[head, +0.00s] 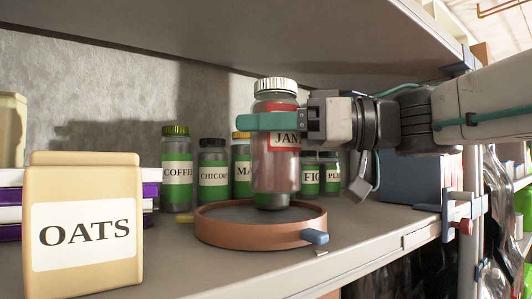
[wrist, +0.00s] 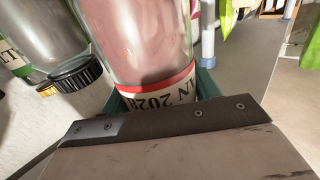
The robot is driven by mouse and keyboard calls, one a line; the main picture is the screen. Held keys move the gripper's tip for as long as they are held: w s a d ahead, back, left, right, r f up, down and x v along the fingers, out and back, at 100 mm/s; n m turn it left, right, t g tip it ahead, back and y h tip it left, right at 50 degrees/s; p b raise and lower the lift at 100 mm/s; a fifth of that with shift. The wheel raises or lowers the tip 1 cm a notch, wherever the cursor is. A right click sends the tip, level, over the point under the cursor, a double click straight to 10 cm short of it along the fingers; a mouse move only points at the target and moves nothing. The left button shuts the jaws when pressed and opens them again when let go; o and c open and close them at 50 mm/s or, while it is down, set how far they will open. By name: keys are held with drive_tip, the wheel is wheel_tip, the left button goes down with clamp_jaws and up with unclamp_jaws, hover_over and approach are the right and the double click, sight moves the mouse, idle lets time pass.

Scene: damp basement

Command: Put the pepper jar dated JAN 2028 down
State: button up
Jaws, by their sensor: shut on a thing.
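The pepper jar (head: 275,170) is clear, with a white lid, reddish contents and a red-edged label on which "JAN" shows. In the wrist view the jar (wrist: 150,45) fills the middle, and "2028" reads upside down on its label. My gripper (head: 262,121) is shut around the jar's upper part, its teal finger crossing the front below the lid. The jar is upright over the round terracotta-rimmed tray (head: 250,236) on the shelf. I cannot tell whether its base touches the tray; a dark shape shows just under it.
Green-labelled jars stand behind, among them coffee (head: 177,175) and chicory (head: 213,178). A tan OATS box (head: 85,200) is front left. A blue tab (head: 314,237) juts from the tray's right front. The upper shelf (head: 250,30) hangs close above the jar.

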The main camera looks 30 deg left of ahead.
sight(271, 153)
drive_tip(key=shift+f, duration=1.7)
drive_tip(key=shift+f, duration=0.1)
drive_tip(key=o, duration=1.1)
drive_tip(key=shift+f, duration=0.1)
drive_tip(key=shift+w+d+r, duration=0.1)
drive_tip(key=shift+d+r, duration=0.1)
drive_tip(key=shift+d, duration=0.15)
drive_tip(key=v, duration=1.1)
drive_tip(key=shift+d, duration=0.2)
